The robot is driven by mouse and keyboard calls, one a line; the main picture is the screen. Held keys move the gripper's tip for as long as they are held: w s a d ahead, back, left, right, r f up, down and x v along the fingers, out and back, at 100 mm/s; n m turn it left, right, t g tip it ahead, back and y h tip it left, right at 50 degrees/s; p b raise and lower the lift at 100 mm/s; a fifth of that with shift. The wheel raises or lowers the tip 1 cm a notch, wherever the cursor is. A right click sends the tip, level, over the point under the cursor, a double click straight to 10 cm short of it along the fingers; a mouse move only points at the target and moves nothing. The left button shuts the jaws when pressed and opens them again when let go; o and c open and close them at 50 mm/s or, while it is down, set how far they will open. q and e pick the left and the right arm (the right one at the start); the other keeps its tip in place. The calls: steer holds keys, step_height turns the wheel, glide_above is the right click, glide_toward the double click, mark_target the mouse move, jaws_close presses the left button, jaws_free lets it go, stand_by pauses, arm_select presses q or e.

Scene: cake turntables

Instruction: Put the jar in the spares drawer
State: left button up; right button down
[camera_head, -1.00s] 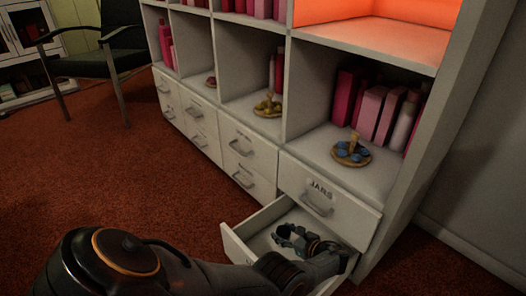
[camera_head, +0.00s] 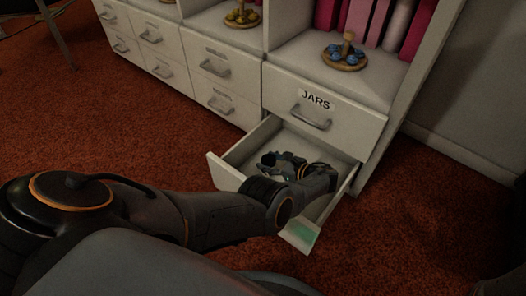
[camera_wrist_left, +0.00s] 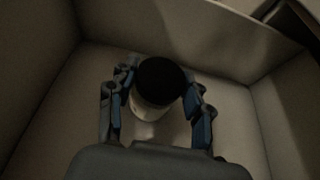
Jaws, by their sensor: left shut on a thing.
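The jar (camera_wrist_left: 160,82) shows in the left wrist view, with a dark round lid and a paler body. My left gripper (camera_wrist_left: 158,95) has its fingers on both sides of the jar and is shut on it. In the head view my left gripper (camera_head: 283,161) is down inside the open drawer (camera_head: 224,172), below the drawer labelled JARS (camera_head: 345,115). My forearm crosses the open drawer's front, and its greenish-lit label is unreadable. The drawer walls surround the jar in the wrist view. I cannot tell whether the jar touches the drawer floor. My right gripper is out of view.
Several closed drawers (camera_head: 165,62) with handles are to the left. Above, a shelf holds a wooden tray with blue pieces (camera_head: 344,57) and pink books (camera_head: 360,20). Red carpet (camera_head: 100,120) in front is clear. The drawer looks otherwise empty.

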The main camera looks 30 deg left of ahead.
arm_select(q)
steer(key=shift+d, duration=0.1)
steer(key=shift+f, duration=0.2)
steer(key=o, duration=1.2)
steer(key=shift+r, duration=0.1)
